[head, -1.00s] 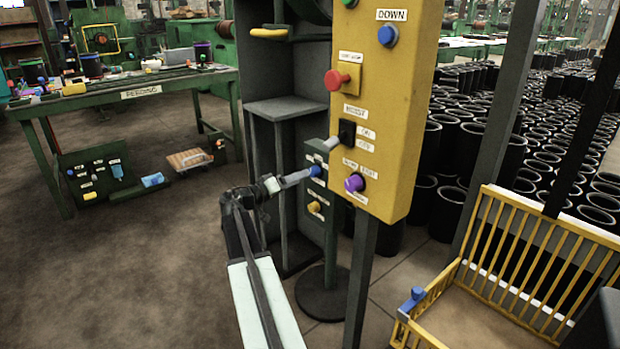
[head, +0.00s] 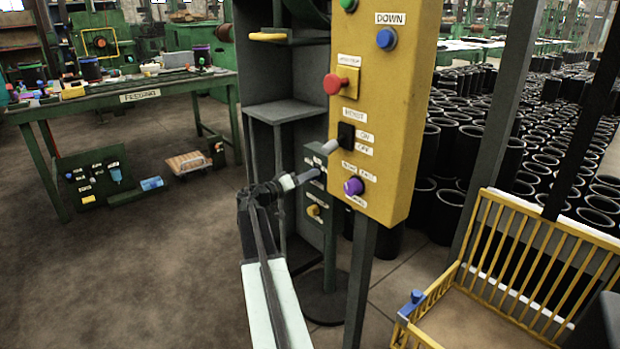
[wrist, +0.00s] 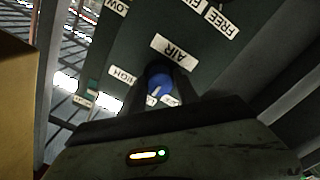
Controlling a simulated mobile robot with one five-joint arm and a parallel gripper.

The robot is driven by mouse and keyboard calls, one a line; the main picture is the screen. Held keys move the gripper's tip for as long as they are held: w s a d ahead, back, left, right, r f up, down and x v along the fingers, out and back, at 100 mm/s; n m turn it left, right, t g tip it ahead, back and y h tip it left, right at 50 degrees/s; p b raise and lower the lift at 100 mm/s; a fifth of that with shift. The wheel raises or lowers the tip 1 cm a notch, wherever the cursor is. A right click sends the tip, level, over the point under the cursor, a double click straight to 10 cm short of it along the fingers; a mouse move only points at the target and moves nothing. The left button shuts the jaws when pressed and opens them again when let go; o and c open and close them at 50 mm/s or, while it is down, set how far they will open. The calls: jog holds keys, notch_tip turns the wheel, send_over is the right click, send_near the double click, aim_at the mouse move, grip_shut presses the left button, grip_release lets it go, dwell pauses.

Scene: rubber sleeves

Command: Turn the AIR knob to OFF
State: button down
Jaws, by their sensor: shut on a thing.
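The blue AIR knob (wrist: 159,84) shows in the wrist view between the two dark fingers of my gripper (wrist: 161,92), with a pale pointer mark on its face. The fingers are shut on it. A label below the knob is partly covered by the fingers. In the head view my gripper (head: 314,175) reaches the dark green panel (head: 315,156), and the knob is hidden there.
The yellow control box (head: 385,130) stands close to the right of my gripper, with a purple knob (head: 353,186) and a black switch. A yellow knob (head: 313,210) is lower on the green panel. A dark shelf frame (head: 285,108) stands behind.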

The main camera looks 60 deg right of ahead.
jog(key=n, duration=0.8)
jog(key=shift+a+n, duration=0.25)
jog(key=shift+n, duration=0.35)
dwell(0.4)
jog(key=c, duration=0.9)
grip_release()
jog(key=v, duration=0.7)
jog(key=shift+w+a, duration=0.15)
jog(key=shift+a, duration=0.2)
